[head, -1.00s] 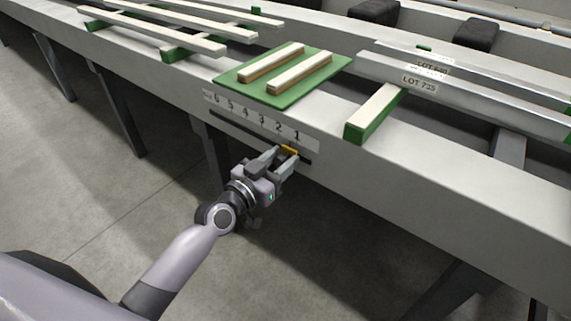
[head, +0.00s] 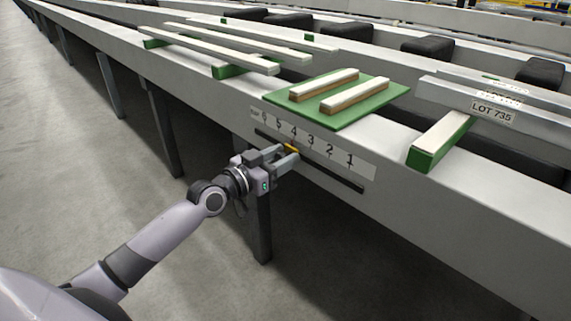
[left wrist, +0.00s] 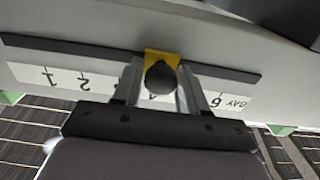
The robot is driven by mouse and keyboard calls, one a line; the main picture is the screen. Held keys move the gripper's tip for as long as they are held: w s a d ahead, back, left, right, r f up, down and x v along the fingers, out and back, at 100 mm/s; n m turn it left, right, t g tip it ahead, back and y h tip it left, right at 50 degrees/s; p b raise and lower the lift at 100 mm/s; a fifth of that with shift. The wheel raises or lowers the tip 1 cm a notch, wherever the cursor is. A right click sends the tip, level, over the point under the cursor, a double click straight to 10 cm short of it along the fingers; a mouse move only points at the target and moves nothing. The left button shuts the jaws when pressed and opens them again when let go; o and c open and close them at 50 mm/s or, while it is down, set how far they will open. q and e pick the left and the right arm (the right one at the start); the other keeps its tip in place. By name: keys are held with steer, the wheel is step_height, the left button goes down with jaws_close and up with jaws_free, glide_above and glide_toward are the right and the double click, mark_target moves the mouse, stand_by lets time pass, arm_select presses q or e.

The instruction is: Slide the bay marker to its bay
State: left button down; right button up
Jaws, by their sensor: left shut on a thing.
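The bay marker is a small yellow piece (head: 292,148) with a round black knob (left wrist: 161,78), set in a dark slot (head: 335,176) in the side of the table. It stands close to the 4 on the numbered strip (head: 318,144), which runs from 6 at the left to 1 at the right in the head view. My left gripper (head: 289,153) is shut on the marker. In the left wrist view, its fingers lie either side of the knob, and they hide part of the strip. My right gripper is not in view.
A green board (head: 343,113) with two pale strips lies on the table above the scale. A green block with a pale top (head: 440,140) is to its right, beside metal bars labelled LOT 735 (head: 490,111). A table leg (head: 259,228) stands below the slot.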

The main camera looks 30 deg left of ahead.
mark_target(278, 159)
arm_select(q)
steer(key=c, duration=0.8)
jaws_free()
steer(key=shift+s+a, duration=0.1)
steer(key=shift+s, duration=0.05)
steer(key=shift+s+a, duration=0.1)
steer(key=shift+s, duration=0.15)
steer(key=p+v, duration=0.1)
steer(key=v, duration=0.4)
steer(key=shift+s+a+p, duration=0.2)
steer(key=shift+s+p, duration=0.1)
steer(key=shift+s, duration=0.35)
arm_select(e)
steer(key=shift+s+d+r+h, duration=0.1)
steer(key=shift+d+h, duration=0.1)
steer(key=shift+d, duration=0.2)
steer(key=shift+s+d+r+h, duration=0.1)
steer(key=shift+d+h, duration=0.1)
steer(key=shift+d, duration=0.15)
